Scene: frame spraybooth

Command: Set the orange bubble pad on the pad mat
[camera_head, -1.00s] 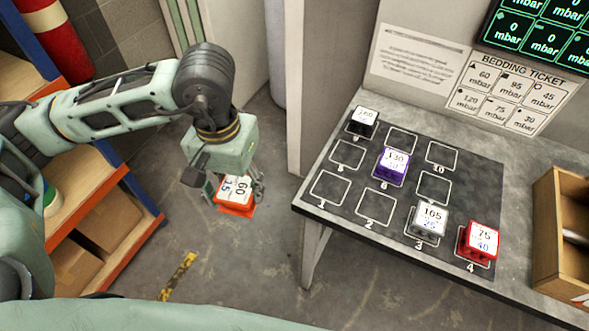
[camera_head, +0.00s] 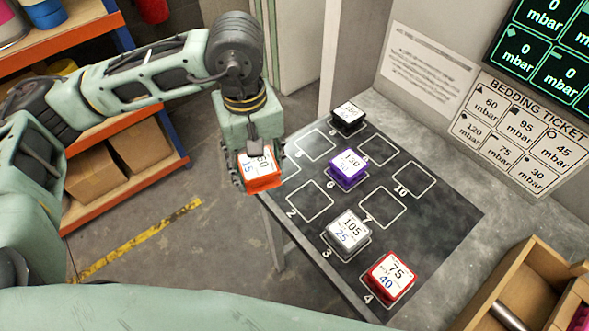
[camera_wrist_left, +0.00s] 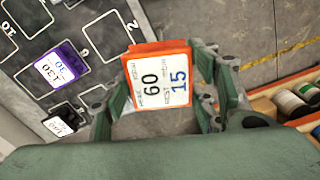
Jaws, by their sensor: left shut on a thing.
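The orange bubble pad (camera_head: 262,172) has a white label reading 60 and 15. My left gripper (camera_head: 258,165) is shut on it and holds it at the left edge of the pad mat, by the corner near squares 1 and 2. In the left wrist view the orange pad (camera_wrist_left: 158,77) sits between the fingers. The dark pad mat (camera_head: 440,218) has numbered white squares. On it are a black pad (camera_head: 348,118), a purple pad (camera_head: 347,169), a grey pad (camera_head: 348,231) and a red pad (camera_head: 389,277). My right gripper is not in view.
A bedding ticket (camera_head: 520,130) and a green mbar display (camera_head: 555,45) are on the wall behind the table. A wooden box (camera_head: 520,290) stands at the right. Shelves with cardboard boxes (camera_head: 130,145) are at the left. Squares 2, 7 and 10 are empty.

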